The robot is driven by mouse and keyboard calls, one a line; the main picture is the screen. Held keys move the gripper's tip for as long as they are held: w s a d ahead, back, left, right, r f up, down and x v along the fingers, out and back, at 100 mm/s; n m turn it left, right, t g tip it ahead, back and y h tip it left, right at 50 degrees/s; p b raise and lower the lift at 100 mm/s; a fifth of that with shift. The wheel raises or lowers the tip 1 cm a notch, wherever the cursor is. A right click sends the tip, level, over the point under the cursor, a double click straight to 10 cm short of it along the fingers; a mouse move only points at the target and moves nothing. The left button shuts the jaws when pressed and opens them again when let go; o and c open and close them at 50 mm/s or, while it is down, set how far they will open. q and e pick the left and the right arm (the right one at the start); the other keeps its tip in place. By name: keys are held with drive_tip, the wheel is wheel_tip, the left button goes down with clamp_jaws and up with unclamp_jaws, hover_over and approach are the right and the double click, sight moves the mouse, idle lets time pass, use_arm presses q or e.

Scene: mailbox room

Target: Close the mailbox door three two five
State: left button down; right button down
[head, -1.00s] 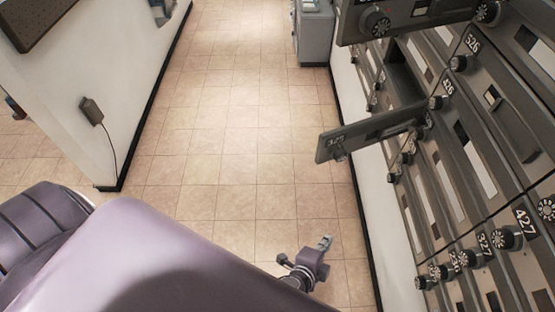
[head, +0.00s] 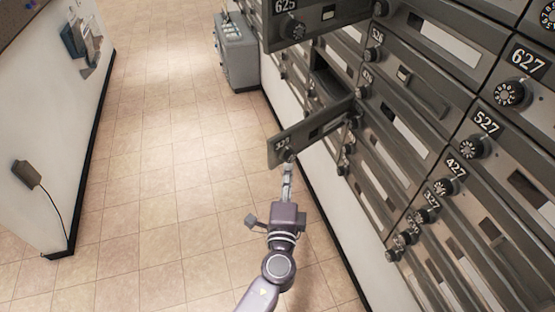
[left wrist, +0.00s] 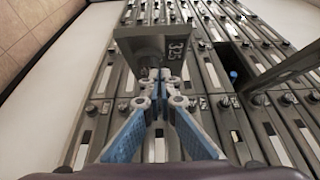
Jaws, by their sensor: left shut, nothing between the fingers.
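The mailbox door 325 (head: 312,131) stands open, sticking out from the mailbox wall toward the left in the head view. Its number and a round dial are near its free end. My left gripper (head: 288,172) is shut and empty, with its fingertips close to the free end of the door. In the left wrist view the fingertips (left wrist: 160,76) overlap the lower part of the door (left wrist: 150,44); I cannot tell whether they touch it. A dark open slot (head: 327,80) shows in the wall above the door. My right gripper is not in view.
Another door, 625 (head: 325,20), stands open higher up. Closed mailboxes with round dials fill the wall on the right. A grey cabinet (head: 237,55) stands farther down the aisle. The tiled floor (head: 170,160) to the left is clear.

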sight(279, 152)
use_arm(q)
drive_tip(key=shift+w+a+p, duration=0.3)
drive_tip(key=shift+w+a, duration=0.35)
drive_tip(key=shift+w, duration=0.3)
drive_tip(key=shift+w+a+p, duration=0.25)
drive_tip(key=shift+w+a, duration=0.35)
drive_tip(key=shift+w, duration=0.3)
